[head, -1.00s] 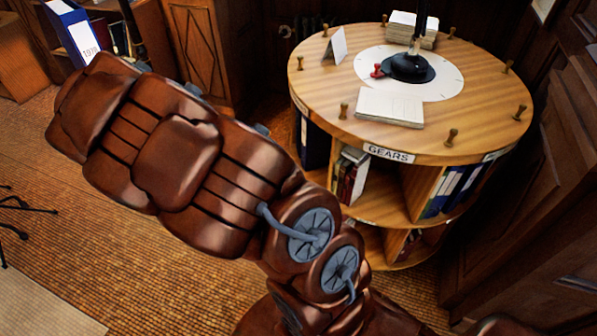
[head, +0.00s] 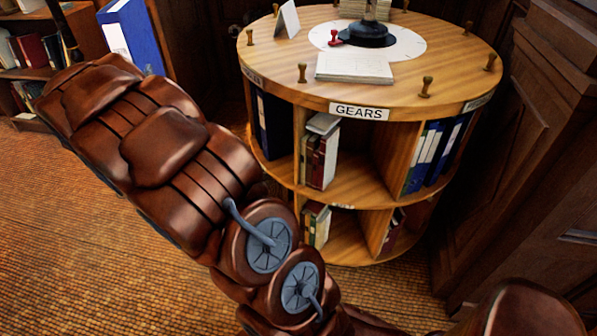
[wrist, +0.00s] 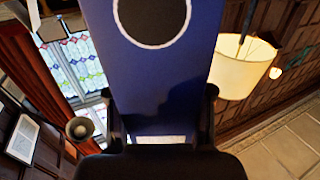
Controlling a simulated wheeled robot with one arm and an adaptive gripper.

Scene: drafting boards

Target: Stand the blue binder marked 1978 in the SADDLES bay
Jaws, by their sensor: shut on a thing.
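My gripper (wrist: 161,97) is shut on the blue binder (wrist: 162,65), which fills the middle of the wrist view with a round, pale-rimmed mark at its top. In the head view the blue binder (head: 139,38) is held up at the upper left, beyond my arm, with a white label on its spine; its year cannot be read now. The gripper itself is hidden there. The round wooden revolving bookcase (head: 420,85) stands to the right, apart from the binder. Its facing bay is labelled GEARS (head: 359,112). Side labels are too oblique to read, so I cannot tell which bay is SADDLES.
Pegs, a paper stack (head: 354,67), a folded card (head: 287,19) and a red-handled stamp (head: 338,38) are on the bookcase top. Dark red binders (head: 322,160) and blue binders (head: 433,158) stand in its bays. Wood panelling (head: 510,150) is close at right. Carpet (head: 70,200) is clear at left.

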